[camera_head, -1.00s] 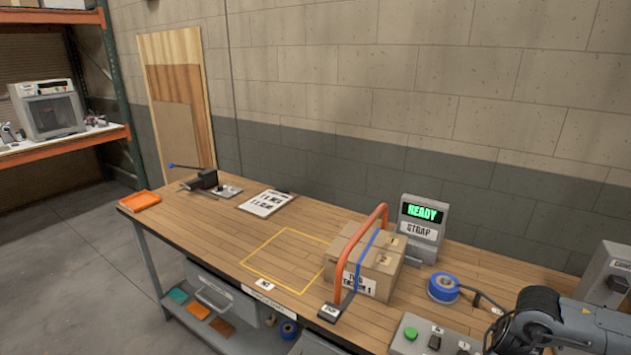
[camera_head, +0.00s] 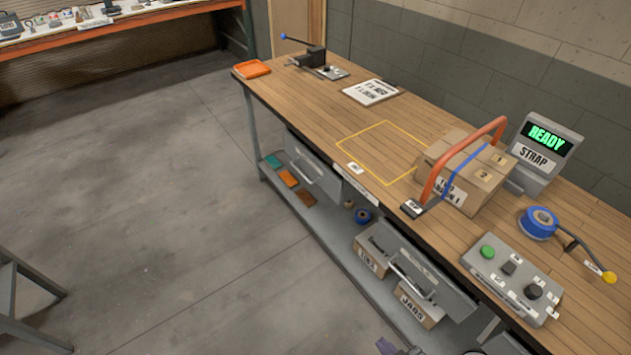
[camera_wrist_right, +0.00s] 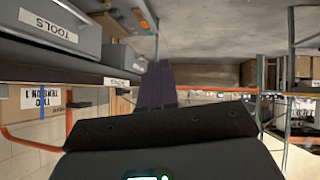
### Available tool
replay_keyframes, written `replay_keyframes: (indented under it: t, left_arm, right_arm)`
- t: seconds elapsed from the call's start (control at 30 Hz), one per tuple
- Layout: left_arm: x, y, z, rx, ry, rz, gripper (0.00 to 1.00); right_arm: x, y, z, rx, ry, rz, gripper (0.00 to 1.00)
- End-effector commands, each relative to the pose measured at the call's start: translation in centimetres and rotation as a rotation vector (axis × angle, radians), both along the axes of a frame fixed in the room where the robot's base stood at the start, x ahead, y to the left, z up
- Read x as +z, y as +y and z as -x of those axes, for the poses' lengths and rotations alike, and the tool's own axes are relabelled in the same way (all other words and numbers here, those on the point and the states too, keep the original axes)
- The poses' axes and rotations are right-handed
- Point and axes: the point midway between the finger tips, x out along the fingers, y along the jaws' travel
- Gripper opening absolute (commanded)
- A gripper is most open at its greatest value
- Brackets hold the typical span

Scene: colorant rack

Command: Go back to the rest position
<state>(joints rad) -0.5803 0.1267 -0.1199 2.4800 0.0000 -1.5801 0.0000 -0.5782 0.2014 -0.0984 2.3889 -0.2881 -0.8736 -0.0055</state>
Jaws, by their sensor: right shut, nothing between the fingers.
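My right gripper (camera_head: 392,347) shows only as a small purple-grey tip at the bottom edge of the head view, in front of the workbench (camera_head: 300,95) and apart from it. In the right wrist view its fingers (camera_wrist_right: 155,85) are together, with nothing between them. That view is upside down and shows the bench drawers close by. The strapped carton (camera_head: 475,180) stands on the bench under an orange arch (camera_head: 460,155). My left gripper is not in view.
A control box (camera_head: 510,280), blue tape roll (camera_head: 538,222) with a lever, and "READY" display (camera_head: 545,145) stand on the bench's right part. A drawer (camera_head: 430,285) juts from its front. The floor (camera_head: 190,220) at left is open; a metal stand (camera_head: 25,295) is at the far left.

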Motion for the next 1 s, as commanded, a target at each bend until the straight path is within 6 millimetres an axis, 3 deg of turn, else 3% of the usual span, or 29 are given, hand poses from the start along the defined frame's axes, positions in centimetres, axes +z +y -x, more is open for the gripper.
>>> replay_keyframes:
  t: [0.17,0.43,0.5,0.77,1.0]
  left_arm:
    - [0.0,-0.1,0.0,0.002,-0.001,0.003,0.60]
    - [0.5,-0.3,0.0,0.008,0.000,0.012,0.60]
    - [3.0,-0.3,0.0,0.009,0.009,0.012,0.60]
    - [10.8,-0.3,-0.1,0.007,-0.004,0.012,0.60]
    - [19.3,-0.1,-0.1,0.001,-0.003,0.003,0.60]
  right_arm:
    - [-0.3,-2.2,2.3,-0.218,0.231,-0.020,0.00]
    - [-2.1,-5.2,8.4,-0.371,0.599,0.051,0.00]
    - [0.9,-5.2,8.1,-0.368,0.583,0.048,0.00]
    - [8.1,-5.2,8.1,-0.366,0.581,0.049,0.00]
    - [16.7,-5.2,8.1,-0.366,0.581,0.050,0.00]
